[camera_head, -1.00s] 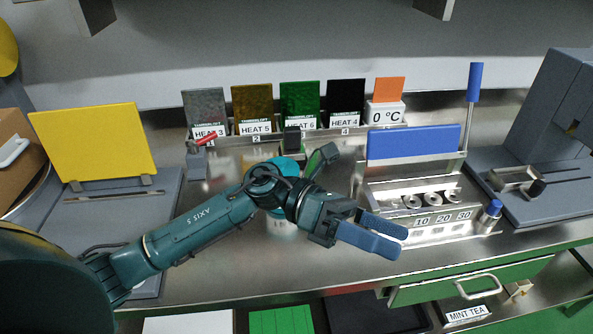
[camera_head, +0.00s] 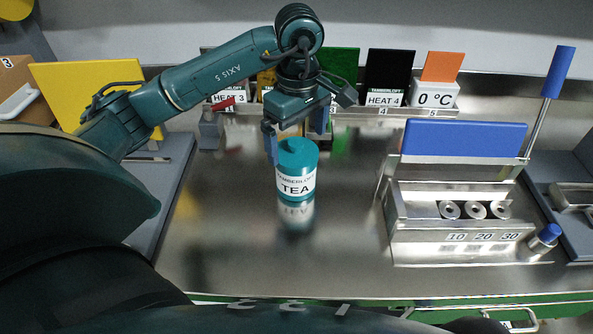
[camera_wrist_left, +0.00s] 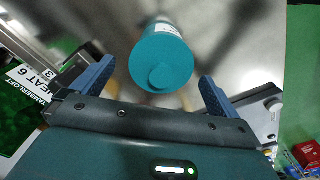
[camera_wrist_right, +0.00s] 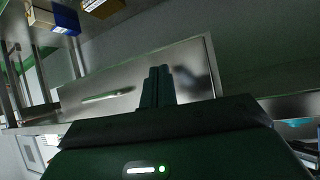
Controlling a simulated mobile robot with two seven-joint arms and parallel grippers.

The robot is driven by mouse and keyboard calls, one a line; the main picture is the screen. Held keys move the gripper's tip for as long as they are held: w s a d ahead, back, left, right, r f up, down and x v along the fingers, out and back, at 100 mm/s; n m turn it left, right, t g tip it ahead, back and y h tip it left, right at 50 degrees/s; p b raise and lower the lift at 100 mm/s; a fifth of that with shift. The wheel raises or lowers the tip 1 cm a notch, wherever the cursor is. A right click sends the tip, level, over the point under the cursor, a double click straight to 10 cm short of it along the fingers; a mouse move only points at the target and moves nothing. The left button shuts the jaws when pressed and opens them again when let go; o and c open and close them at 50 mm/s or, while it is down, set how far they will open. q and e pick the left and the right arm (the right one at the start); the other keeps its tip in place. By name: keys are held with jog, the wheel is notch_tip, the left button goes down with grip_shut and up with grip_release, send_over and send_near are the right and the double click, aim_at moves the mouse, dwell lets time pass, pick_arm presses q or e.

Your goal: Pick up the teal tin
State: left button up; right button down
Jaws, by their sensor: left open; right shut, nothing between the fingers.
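The teal tin (camera_head: 297,168) stands upright on the steel counter in the head view, with a white TEA label facing me. My left gripper (camera_head: 297,145) is open, just above and behind the tin, its blue fingers pointing down. In the left wrist view the tin (camera_wrist_left: 161,60) shows its round lid between and beyond the open fingers (camera_wrist_left: 155,95). I cannot tell whether a finger touches it. My right gripper (camera_wrist_right: 158,85) is shut and empty in the right wrist view, away from the tin; it is not visible in the head view.
Label cards on a rack, such as the black HEAT 4 card (camera_head: 390,75), stand behind the tin. A metal weight holder with a blue panel (camera_head: 464,138) stands to the right. A yellow panel (camera_head: 85,90) is at left. The counter (camera_head: 330,245) around the tin is clear.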

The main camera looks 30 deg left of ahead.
aim_at(296, 161)
pick_arm(q)
jog(key=shift+s+a+f+p, duration=0.1)
jog(key=shift+f+p, duration=0.25)
jog(key=shift+f, duration=1.3)
jog(key=shift+a+f+p, duration=0.1)
jog(key=shift+f+p, duration=0.25)
jog(key=shift+f, duration=1.3)
jog(key=c, duration=1)
